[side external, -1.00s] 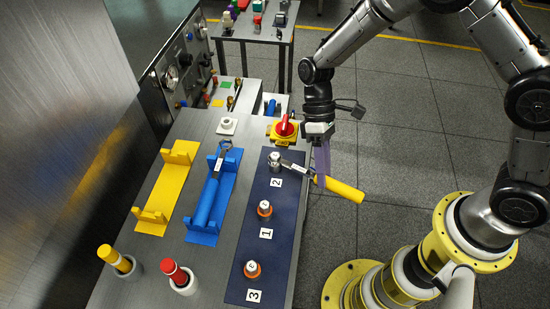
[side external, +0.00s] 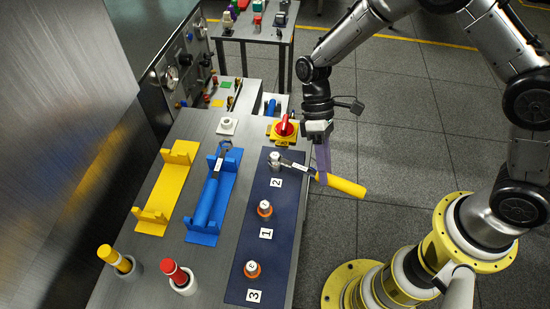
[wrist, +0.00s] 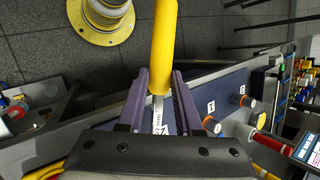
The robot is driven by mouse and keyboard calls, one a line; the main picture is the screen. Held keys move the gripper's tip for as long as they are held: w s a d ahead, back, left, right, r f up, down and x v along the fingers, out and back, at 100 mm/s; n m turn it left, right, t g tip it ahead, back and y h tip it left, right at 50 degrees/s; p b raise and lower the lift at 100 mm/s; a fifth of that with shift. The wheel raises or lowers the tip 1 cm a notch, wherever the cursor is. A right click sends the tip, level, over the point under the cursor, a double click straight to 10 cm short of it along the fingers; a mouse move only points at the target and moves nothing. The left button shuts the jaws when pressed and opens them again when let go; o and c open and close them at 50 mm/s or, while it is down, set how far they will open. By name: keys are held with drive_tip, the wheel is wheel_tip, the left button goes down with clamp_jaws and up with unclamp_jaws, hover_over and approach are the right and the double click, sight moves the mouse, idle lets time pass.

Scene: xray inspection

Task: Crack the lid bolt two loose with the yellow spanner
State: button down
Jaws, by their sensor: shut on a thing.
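The yellow spanner (side external: 345,187) reaches from the bolt two spot out past the bench's right edge. Its steel head is at lid bolt two (side external: 274,157), beside the "2" label; whether it is fully seated on the bolt I cannot tell. My gripper (side external: 322,173) is shut on the spanner where the steel shank meets the yellow handle. In the wrist view the handle (wrist: 164,45) points up between the two purple fingers (wrist: 159,88), and the spanner's head is hidden. Bolt one (side external: 265,208) and bolt three (side external: 252,269) stand on the blue lid plate (side external: 280,225) with orange rings.
The yellow cradle (side external: 166,190) is empty. A blue spanner (side external: 209,195) lies in the blue cradle (side external: 228,181). A red rotary switch (side external: 285,127) stands close behind bolt two. Yellow-capped (side external: 110,255) and red-capped (side external: 172,270) posts stand at the front left. Open floor lies right of the bench.

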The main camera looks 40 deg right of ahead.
drive_tip(key=shift+r, duration=0.8)
idle(1.4)
drive_tip(key=shift+r, duration=0.45)
idle(0.8)
drive_tip(key=shift+r, duration=1.95)
drive_tip(key=shift+d, duration=0.1)
